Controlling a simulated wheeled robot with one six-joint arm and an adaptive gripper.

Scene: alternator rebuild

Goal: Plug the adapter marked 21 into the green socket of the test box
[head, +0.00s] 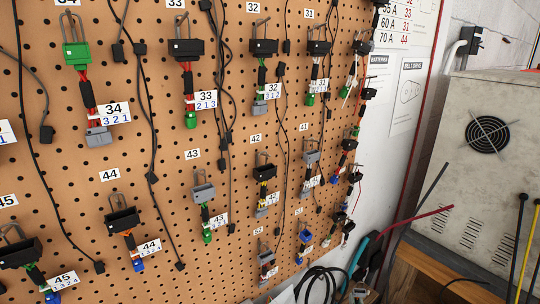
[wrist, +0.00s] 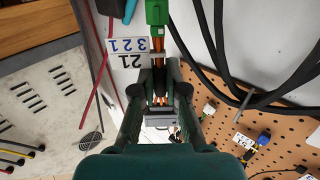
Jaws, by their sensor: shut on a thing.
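In the wrist view, my gripper (wrist: 160,88) is shut on the adapter marked 21 (wrist: 157,14). The adapter has a green plug at the top of the picture, orange wires and a grey connector lower down, between and beyond the fingers. Its white tag (wrist: 128,48) reads 21 and 3 2 1, and appears upside down. My gripper and this adapter cannot be made out in the head view. No green socket shows in either view, and I cannot identify the test box.
A pegboard (head: 135,75) with several numbered hanging adapters fills the head view's left and middle; part shows in the wrist view (wrist: 285,120). A grey vented cabinet (head: 500,110) stands at right. Thick black cables (wrist: 240,60) run close beside my gripper. Red and black leads cross nearby.

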